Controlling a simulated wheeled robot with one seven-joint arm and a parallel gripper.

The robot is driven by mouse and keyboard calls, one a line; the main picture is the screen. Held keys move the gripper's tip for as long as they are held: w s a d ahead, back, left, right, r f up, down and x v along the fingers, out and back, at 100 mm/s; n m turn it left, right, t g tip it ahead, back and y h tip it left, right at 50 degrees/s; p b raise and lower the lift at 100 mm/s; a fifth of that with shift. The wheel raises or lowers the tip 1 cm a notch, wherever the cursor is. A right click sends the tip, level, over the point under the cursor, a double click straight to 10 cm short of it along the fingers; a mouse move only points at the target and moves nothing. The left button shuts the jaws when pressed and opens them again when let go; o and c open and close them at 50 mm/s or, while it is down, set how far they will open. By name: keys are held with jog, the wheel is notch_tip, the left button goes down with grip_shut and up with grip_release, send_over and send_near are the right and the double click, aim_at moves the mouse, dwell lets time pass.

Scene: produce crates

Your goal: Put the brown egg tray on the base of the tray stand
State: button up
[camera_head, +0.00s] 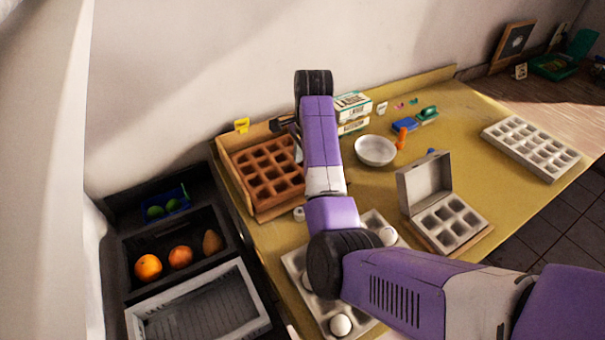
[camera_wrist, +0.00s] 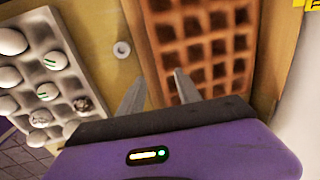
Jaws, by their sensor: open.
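The brown egg tray (camera_head: 262,172) is empty and sits at the left end of the table, within the light wooden tray stand (camera_head: 229,161). The tray also shows at the top of the wrist view (camera_wrist: 205,45), with a wooden edge of the stand (camera_wrist: 272,55) to its right. I cannot tell how the tray's underside rests on the stand's base. My gripper (camera_wrist: 162,76) is open and empty, its fingertips by the tray's near edge in the picture; whether they touch it is unclear. In the head view my purple arm hides most of the gripper.
A grey tray with several eggs (camera_wrist: 75,60) lies beside the brown one, partly under my arm. A white bowl (camera_head: 375,148), an open grey egg carton (camera_head: 425,180), small boxes (camera_head: 352,105) and another grey tray (camera_head: 490,135) share the table. Dark crates (camera_head: 128,240) with fruit stand left.

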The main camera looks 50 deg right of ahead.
jog(key=shift+s+r, duration=0.2)
jog(key=shift+r, duration=0.9)
